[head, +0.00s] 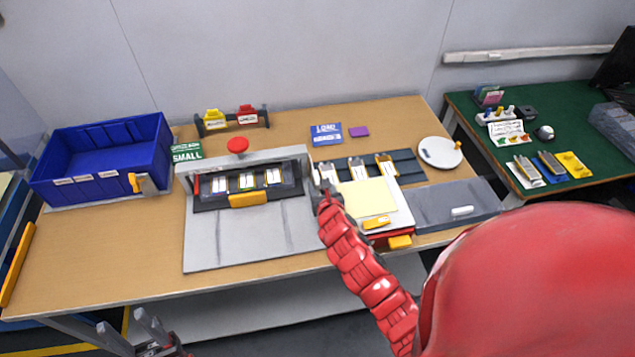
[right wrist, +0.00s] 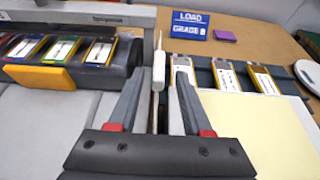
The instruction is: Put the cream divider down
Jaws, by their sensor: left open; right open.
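The cream divider (head: 369,197) looks like a flat cream sheet lying on top of a stack right of the grey fixture. It also shows in the right wrist view (right wrist: 262,128), at the lower right. My right gripper (head: 323,180) is at the left edge of that stack, with its fingers apart. In the right wrist view its open fingers (right wrist: 157,75) are left of the cream sheet, with a slim white upright part (right wrist: 159,66) between or behind them; I cannot tell if they touch it. My left gripper (head: 122,319) is open and empty, low at the front, off the table.
The grey fixture (head: 205,230) holds several cells in a dark tray. Behind the stack, a dark rack (head: 408,165) holds several cells. A blue bin (head: 100,160) stands at left, a white round plate (head: 440,152) at right. The table's front left is clear (head: 110,250).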

